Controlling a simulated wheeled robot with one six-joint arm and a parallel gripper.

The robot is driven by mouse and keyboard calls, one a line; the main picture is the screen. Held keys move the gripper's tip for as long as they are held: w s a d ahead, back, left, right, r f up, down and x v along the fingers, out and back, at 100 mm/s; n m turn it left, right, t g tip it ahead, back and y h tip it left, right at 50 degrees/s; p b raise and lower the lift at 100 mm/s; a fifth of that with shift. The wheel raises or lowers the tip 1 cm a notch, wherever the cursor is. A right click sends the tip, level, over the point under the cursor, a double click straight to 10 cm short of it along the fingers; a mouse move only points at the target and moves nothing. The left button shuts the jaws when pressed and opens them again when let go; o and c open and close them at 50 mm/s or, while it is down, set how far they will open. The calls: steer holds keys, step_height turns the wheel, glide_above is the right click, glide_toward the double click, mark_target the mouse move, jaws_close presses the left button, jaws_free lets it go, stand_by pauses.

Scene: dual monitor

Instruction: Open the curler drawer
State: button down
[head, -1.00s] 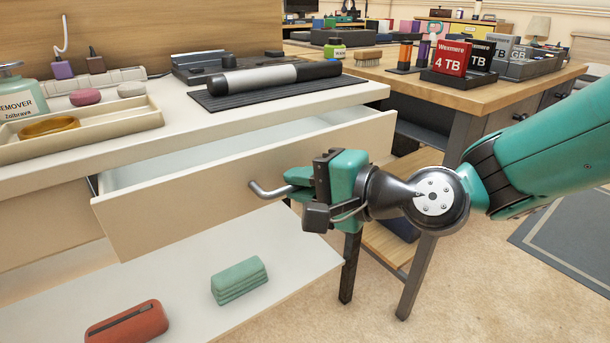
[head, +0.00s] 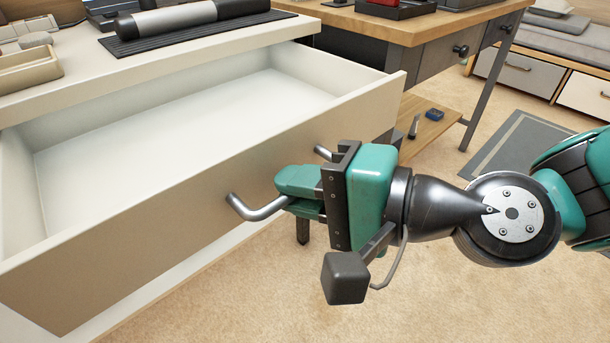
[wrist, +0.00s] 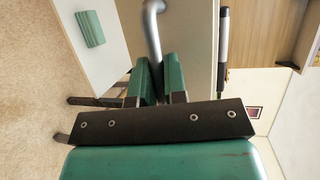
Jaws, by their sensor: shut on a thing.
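The drawer (head: 150,262) is pulled well out from under the white counter, and its white inside looks empty. A curler (head: 180,18), a black and silver cylinder, lies on a dark ribbed mat on the counter above it. The drawer's metal bar handle (head: 262,208) is on the front panel. My green gripper (head: 290,190) is shut on this handle, in front of the panel. In the wrist view the handle (wrist: 152,30) runs down between the two green fingers (wrist: 160,80). The fingers hide part of the handle.
A beige tray (head: 30,72) sits on the counter at the left. A wooden desk (head: 440,25) with dark legs stands behind at the right. A grey rug (head: 510,155) lies on the carpet. Open carpet (head: 240,305) lies below and in front of the drawer.

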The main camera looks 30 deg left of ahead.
steer(key=c, duration=1.2)
jaws_free()
steer(key=b+v, duration=0.4)
steer(key=v, duration=1.3)
steer(key=shift+d, duration=0.25)
